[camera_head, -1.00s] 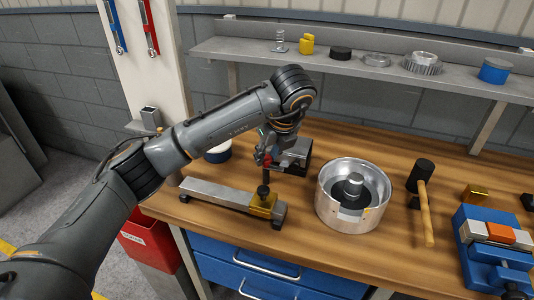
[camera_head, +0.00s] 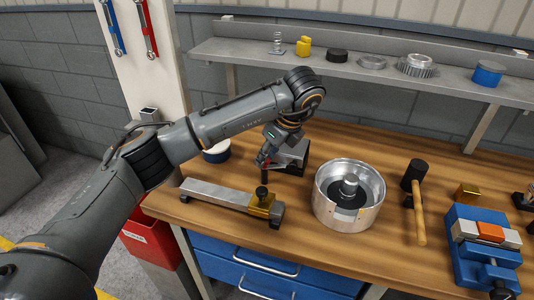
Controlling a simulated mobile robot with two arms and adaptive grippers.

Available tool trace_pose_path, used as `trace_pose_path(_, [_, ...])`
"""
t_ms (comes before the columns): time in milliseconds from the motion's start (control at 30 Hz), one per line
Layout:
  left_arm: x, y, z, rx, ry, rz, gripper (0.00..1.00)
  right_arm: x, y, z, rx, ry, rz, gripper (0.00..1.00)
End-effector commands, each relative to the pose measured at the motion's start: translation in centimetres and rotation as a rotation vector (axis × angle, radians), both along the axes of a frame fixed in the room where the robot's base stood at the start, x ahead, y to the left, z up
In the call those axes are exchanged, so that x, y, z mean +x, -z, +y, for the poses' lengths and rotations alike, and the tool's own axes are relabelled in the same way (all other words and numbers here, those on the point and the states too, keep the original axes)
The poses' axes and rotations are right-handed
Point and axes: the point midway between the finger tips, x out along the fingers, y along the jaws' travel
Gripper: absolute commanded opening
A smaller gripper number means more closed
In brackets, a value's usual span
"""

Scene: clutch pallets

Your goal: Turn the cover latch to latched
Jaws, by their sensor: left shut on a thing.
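My left gripper (camera_head: 265,163) points down beside the grey and black block (camera_head: 293,156), behind the brass block. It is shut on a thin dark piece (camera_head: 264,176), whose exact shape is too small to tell. Below it, a grey bar (camera_head: 215,194) lies on the bench with a brass block (camera_head: 266,207) at its right end. A black knob (camera_head: 262,192) stands on the brass block. A silver round housing (camera_head: 347,214) with a dark hub stands to the right. I cannot tell for certain which part is the cover latch. My right gripper is not in view.
A mallet (camera_head: 417,200) and a blue vise (camera_head: 483,248) are on the right of the wooden bench (camera_head: 320,260). A blue and white round container (camera_head: 217,153) is behind my left arm. A shelf (camera_head: 345,63) with several parts runs along the back.

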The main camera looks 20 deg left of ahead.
Motion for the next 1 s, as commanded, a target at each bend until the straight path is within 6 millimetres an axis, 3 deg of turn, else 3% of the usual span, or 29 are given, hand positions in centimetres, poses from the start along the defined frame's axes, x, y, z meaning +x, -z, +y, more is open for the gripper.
trace_pose_path(167, [-0.1,0.2,0.0,0.000,0.000,0.003,0.00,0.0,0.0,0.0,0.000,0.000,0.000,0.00])
trace_pose_path(200, [-0.1,0.2,0.0,0.000,0.000,0.003,0.35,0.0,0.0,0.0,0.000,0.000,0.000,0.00])
trace_pose_path(300, [0.0,0.1,0.0,0.000,0.000,0.002,0.52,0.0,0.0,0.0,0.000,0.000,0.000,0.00])
trace_pose_path(767, [0.0,-0.1,0.0,0.000,0.001,-0.001,0.52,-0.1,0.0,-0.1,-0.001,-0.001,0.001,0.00])
trace_pose_path(1000, [-0.2,-2.2,-0.8,0.002,0.003,-0.004,0.52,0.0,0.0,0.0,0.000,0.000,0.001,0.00])
